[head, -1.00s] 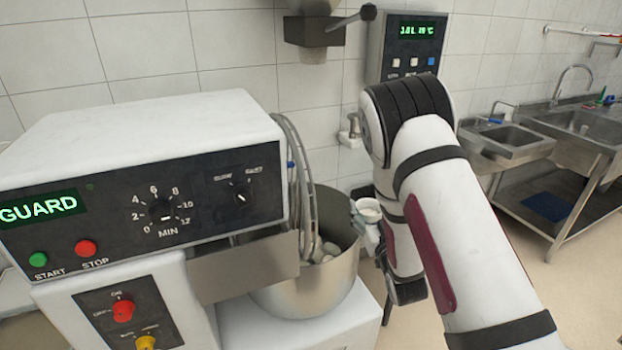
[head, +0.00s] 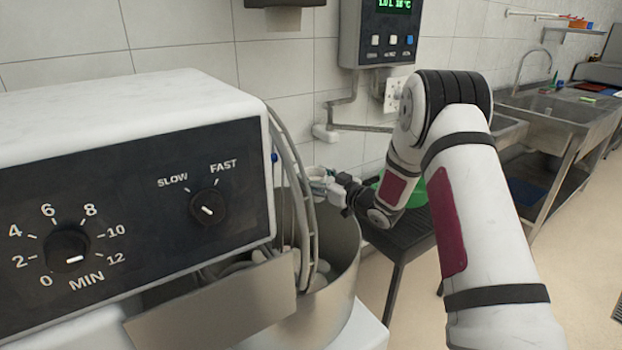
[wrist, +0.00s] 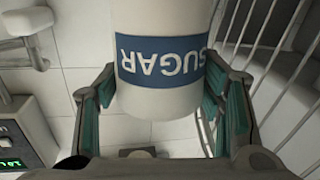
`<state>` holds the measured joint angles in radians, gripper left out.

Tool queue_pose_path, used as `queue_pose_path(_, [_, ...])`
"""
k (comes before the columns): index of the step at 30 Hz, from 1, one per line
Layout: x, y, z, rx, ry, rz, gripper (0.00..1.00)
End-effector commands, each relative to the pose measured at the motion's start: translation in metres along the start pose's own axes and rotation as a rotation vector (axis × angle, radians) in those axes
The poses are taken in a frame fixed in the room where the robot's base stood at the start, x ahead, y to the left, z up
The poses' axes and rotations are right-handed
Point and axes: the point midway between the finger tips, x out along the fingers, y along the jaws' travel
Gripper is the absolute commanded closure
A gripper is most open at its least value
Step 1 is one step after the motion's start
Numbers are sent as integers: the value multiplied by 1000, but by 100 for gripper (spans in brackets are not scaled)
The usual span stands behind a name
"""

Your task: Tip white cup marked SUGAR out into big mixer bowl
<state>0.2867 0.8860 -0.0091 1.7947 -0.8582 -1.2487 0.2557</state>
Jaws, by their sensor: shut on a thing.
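The white cup marked SUGAR (wrist: 160,98) is between the green-padded fingers of my gripper (wrist: 155,90) in the wrist view. Its blue label reads upside down there, as does the room, so the cup looks roughly upright. In the head view the cup (head: 318,174) is small and partly covered by the fingers, and its contents cannot be made out. My gripper (head: 328,186) holds it above the right rear rim of the big mixer bowl (head: 335,300). The steel bowl has pale lumps inside and is partly hidden by the mixer head.
The curved wire guard (head: 297,200) stands over the bowl just left of the cup; its bars (wrist: 285,75) fill the right of the wrist view. A wall pipe (head: 350,115) and water meter box (head: 385,35) are behind. A green tub (head: 416,190) sits right, beyond my arm.

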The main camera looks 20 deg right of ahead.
Motion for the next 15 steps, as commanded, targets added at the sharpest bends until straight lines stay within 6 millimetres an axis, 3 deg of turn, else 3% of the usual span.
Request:
queue_pose_path(12, [2,-8,38,-557,-83,-4,66])
queue_pose_path(15, [3,-12,39,-702,-101,-5,66])
